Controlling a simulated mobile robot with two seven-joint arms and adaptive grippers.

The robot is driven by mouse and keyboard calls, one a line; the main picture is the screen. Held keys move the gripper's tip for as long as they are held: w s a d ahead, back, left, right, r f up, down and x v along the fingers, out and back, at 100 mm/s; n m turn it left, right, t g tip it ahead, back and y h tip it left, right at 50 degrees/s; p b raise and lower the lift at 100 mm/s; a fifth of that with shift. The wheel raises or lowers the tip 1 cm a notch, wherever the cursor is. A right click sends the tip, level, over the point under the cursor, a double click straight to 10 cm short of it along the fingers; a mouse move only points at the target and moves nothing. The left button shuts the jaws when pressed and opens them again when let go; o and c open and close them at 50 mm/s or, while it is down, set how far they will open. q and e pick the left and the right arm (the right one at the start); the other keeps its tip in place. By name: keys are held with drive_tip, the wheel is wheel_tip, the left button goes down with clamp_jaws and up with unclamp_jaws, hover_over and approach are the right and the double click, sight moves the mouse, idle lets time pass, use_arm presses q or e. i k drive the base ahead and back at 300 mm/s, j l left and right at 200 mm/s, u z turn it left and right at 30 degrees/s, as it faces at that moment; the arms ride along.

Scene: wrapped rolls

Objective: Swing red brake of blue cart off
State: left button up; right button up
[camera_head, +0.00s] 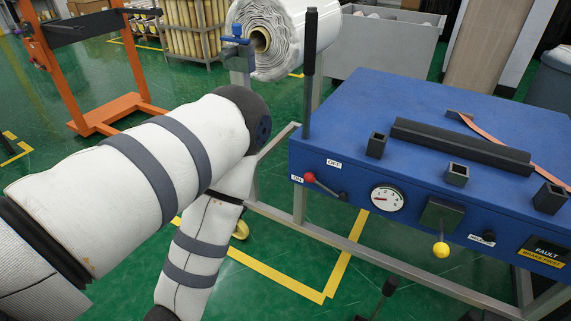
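The blue cart (352,105) stands at the right, with a blue top and front panel on a grey metal frame. Its red brake knob (310,178) sits on the front panel's left end, on a short dark lever. The lever slants from its pivot (343,195) up and left, so the knob lies beside the ON label (297,179). The OFF label (334,163) is above and right of the knob. My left arm, in a white sleeve, bends left of the cart and leaves the frame at the bottom. Neither gripper shows.
The panel also has a gauge (387,198), a yellow knob (441,250) and a FAULT sign (545,251). A black post (309,75) rises at the cart's left corner. An orange frame (115,112) is at back left.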

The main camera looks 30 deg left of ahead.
sight(309, 177)
drive_tip(key=i+j, duration=0.2)
drive_tip(key=j, duration=0.2)
drive_tip(key=i+j, duration=0.2)
drive_tip(key=j, duration=0.2)
drive_tip(key=i+j, duration=0.15)
drive_tip(key=j, duration=0.25)
drive_tip(key=i+j, duration=0.2)
drive_tip(key=j, duration=0.25)
drive_tip(key=k+l, duration=0.15)
